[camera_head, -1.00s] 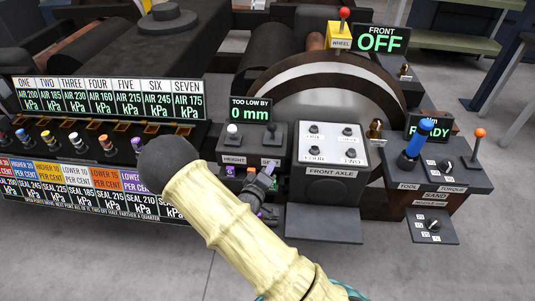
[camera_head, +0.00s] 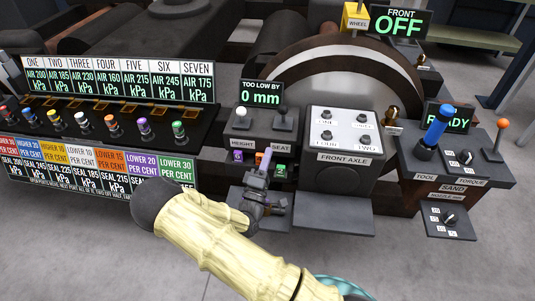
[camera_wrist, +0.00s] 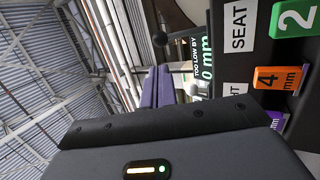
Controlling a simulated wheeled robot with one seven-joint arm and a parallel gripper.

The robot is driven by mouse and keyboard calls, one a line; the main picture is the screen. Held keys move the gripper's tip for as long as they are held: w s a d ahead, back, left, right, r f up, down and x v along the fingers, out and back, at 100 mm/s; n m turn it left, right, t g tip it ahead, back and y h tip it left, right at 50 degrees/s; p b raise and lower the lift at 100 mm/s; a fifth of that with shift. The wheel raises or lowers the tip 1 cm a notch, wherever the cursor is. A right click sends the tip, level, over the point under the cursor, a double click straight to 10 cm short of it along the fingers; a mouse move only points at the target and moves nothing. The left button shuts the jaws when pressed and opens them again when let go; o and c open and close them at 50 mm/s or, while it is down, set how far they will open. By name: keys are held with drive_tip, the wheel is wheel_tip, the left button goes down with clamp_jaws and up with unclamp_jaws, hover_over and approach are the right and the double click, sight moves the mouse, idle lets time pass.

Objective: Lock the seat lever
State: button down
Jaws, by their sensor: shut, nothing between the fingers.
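The seat lever (camera_head: 284,119) is a short dark lever on the right of a black box, above the label SEAT. It looks upright; whether it is locked I cannot tell. In the wrist view a dark round knob (camera_wrist: 160,38) shows beyond the fingers; it may be this lever's. The SEAT label (camera_wrist: 238,27) is at upper right there. My gripper (camera_head: 267,157) has purple fingers, shut and empty, pointing up just in front of the box, below the lever and apart from it. The fingers (camera_wrist: 155,85) also show in the wrist view.
The height lever (camera_head: 241,116) with a white knob stands left of the seat lever. A display (camera_head: 261,93) above reads 0 mm. Purple, orange and green blocks (camera_head: 281,171) sit on the box front. The front axle box (camera_head: 342,175) is close on the right.

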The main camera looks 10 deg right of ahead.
sight(283, 114)
drive_tip(key=x, duration=1.1)
drive_tip(key=shift+w+d+r+b, duration=0.2)
drive_tip(key=shift+b, duration=0.1)
drive_tip(key=shift+w, duration=0.1)
